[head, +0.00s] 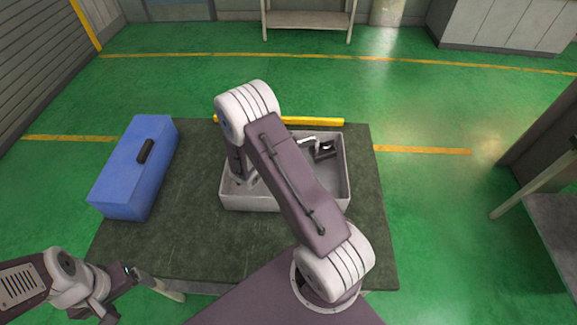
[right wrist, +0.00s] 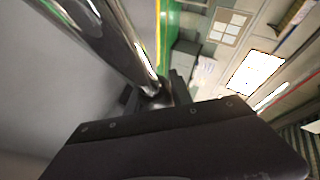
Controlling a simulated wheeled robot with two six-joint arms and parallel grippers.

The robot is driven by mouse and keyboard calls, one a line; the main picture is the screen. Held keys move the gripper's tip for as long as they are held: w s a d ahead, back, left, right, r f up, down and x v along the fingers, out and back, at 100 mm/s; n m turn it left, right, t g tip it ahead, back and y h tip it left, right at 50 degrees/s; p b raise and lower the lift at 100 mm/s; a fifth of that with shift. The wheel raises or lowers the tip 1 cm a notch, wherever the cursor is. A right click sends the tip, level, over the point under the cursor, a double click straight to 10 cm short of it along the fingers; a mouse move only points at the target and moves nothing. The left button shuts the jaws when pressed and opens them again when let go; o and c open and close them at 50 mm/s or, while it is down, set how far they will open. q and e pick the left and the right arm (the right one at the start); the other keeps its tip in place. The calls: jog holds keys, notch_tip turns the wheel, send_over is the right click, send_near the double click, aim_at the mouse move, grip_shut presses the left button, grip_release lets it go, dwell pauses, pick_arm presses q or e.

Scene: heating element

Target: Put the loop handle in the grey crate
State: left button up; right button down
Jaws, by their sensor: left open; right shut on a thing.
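The grey crate (head: 236,203) stands on the dark table, with my right arm reaching across and down into it. A shiny metal bar (right wrist: 118,42), which looks like the loop handle, runs into the dark jaws of my right gripper (right wrist: 155,98) in the right wrist view. In the head view a bright metal piece (head: 307,140) and a black part show inside the crate's far right; my arm hides much of the rest. The right gripper is shut on the handle, beside a grey surface. My left gripper (head: 132,274) is open and empty at the table's front left.
A blue case (head: 136,165) with a black handle stands at the table's left. A yellow bar (head: 318,121) lies along the far edge behind the crate. The dark table (head: 185,235) is bare in front of the crate and to its right.

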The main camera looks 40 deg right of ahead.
jog(key=shift+w+f, duration=0.15)
jog(key=shift+f, duration=3.3)
jog(key=c, duration=1.1)
grip_release()
jog(key=shift+a+f, duration=0.1)
jog(key=shift+c, duration=0.2)
